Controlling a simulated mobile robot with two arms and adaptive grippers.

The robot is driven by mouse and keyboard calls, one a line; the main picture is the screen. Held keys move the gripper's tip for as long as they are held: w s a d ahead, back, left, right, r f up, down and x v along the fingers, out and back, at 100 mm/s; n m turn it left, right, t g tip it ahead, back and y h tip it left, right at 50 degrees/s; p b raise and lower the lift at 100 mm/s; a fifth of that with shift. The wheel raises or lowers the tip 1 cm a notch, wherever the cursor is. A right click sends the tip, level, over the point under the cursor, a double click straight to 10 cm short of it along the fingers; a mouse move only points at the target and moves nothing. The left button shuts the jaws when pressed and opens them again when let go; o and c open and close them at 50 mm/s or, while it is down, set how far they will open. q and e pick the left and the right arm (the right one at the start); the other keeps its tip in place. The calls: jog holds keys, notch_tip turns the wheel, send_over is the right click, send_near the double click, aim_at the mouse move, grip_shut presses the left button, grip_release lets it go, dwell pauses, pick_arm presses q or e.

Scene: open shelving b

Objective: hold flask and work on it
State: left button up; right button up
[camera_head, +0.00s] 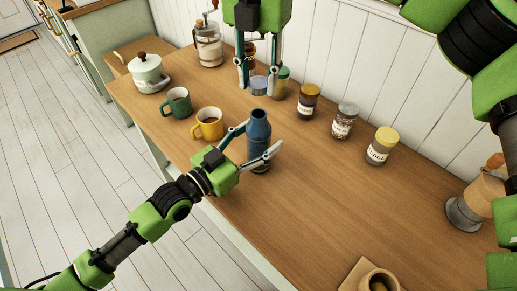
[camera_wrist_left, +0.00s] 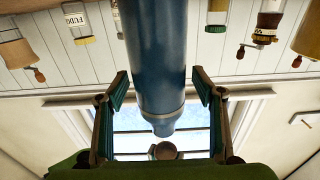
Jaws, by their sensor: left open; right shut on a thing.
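A dark blue flask (camera_head: 260,128) stands upright near the front edge of the wooden counter. My left gripper (camera_head: 263,137) is open, with one finger on each side of the flask. In the left wrist view the flask (camera_wrist_left: 156,50) appears upside down between the spread fingers, with gaps on both sides. My right gripper (camera_head: 258,91) points down above and just behind the flask. It is shut on a small pale blue-grey piece (camera_head: 259,86), cap-like in shape, apart from the flask. Its far side is hidden.
A yellow mug (camera_head: 209,124), a green mug (camera_head: 177,103) and a lidded pot (camera_head: 147,72) stand left of the flask. Several jars, including a yellow-lidded one (camera_head: 381,146), line the wall. A moka pot (camera_head: 474,200) is right.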

pick_arm(q)
jog(key=c, duration=1.7)
pick_arm(e)
send_over(258, 115)
jog(key=shift+f, duration=2.5)
jog(key=shift+f, duration=0.1)
jog(key=shift+f, duration=0.8)
pick_arm(q)
grip_shut()
pick_arm(e)
jog(key=shift+f, duration=0.55)
